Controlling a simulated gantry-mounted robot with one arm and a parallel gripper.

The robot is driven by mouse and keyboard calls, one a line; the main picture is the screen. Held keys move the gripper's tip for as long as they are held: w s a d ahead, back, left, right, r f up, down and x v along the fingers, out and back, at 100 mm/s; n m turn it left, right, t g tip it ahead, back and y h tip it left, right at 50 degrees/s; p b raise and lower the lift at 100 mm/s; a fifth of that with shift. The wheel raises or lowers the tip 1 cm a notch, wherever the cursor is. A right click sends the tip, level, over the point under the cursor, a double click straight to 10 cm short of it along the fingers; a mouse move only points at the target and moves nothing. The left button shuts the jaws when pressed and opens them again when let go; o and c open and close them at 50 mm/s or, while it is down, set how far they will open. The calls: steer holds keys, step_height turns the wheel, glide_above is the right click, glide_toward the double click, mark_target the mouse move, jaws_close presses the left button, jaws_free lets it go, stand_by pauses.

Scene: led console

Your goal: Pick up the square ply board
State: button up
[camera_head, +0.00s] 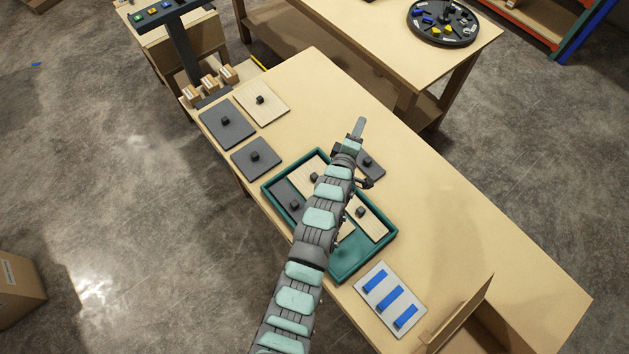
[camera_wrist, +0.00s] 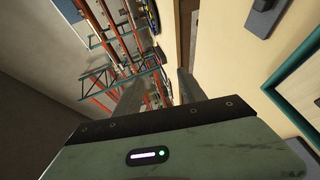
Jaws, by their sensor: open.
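A light ply board (camera_head: 272,110) with a black knob, roughly square, lies flat at the far left of the table. More ply boards lie in the green tray (camera_head: 375,251): one at its upper part (camera_head: 303,168), one at its right (camera_head: 373,224), and a piece partly hidden by my arm. My gripper (camera_head: 364,152) is open and empty above the table near the tray's upper right edge, apart from the far ply board. In the wrist view its two fingers (camera_wrist: 160,92) stand apart with nothing between them.
A white panel with blue strips (camera_head: 393,299) lies near the front. Small boxes (camera_head: 209,82) and a post stand at the far left.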

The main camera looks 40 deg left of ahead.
steer(key=s+a+f+n+g+h+b, duration=0.25)
steer(key=s+a+f+n+g, duration=0.25)
steer(key=a+f+n, duration=0.3)
steer(key=n+g+h, duration=0.4)
steer(key=n+g, duration=0.1)
glide_toward(314, 176)
steer(key=shift+x, duration=1.8)
steer(key=shift+b+x, duration=0.4)
steer(key=shift+x, duration=1.9)
steer(key=shift+w+f, duration=0.15)
steer(key=shift+f, duration=0.2)
steer(key=shift+c, duration=0.5)
jaws_close()
